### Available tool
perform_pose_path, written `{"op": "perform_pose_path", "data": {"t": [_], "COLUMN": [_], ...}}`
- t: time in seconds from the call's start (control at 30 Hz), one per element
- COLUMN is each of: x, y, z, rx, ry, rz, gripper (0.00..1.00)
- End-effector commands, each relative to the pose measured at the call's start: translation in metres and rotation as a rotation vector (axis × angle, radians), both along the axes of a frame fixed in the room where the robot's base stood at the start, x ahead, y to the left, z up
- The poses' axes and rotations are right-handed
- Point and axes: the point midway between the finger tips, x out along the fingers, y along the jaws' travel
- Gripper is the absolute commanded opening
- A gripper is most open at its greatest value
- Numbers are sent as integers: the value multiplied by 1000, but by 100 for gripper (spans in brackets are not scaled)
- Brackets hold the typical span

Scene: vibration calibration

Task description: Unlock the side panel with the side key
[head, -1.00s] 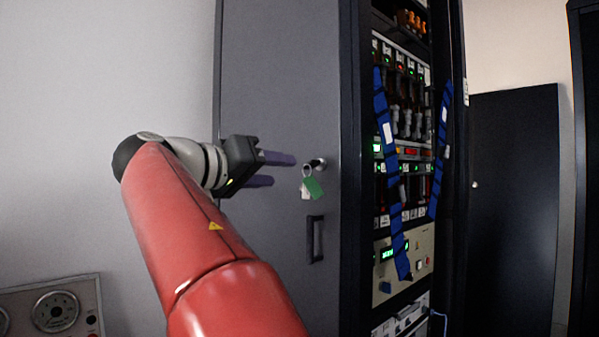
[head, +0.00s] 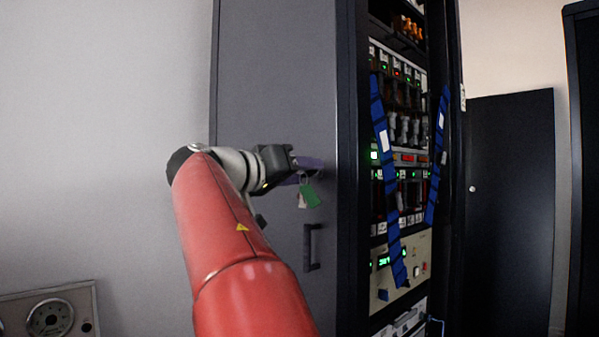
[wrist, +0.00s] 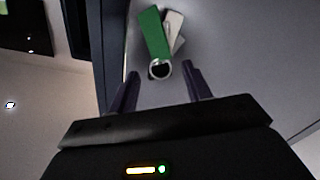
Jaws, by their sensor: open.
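The side panel (head: 272,80) is the grey side of the tall cabinet. The side key's ring (wrist: 160,69) hangs at the panel with a green tag (head: 311,196) and a pale tag (head: 302,200). In the wrist view the green tag (wrist: 153,32) and pale tag (wrist: 173,28) show beyond the ring. My gripper (head: 311,172) is open at the panel's right part, with its fingers on either side of the ring in the wrist view. The key's shaft and the lock are hidden behind the fingers in the head view.
A dark handle (head: 312,247) sits on the panel below the tags. To the right is the open rack of equipment (head: 405,190) with blue cable strips. A dark cabinet (head: 510,200) stands farther right. A gauge box (head: 50,315) is at lower left.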

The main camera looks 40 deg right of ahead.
Motion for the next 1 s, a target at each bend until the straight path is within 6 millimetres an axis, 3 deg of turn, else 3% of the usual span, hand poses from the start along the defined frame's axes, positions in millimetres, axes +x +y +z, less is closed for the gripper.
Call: {"op": "perform_pose_path", "data": {"t": [0.03,0.37,0.53,0.8,1.0], "x": [0,0,0,0,-1], "y": [0,0,0,0,0], "z": [0,0,-4,-5,-1], "rx": [0,0,3,25,36], "ry": [0,1,-47,-352,-467], "rz": [0,0,-2,-2,-2], "gripper": [48,5,4,4,4]}}
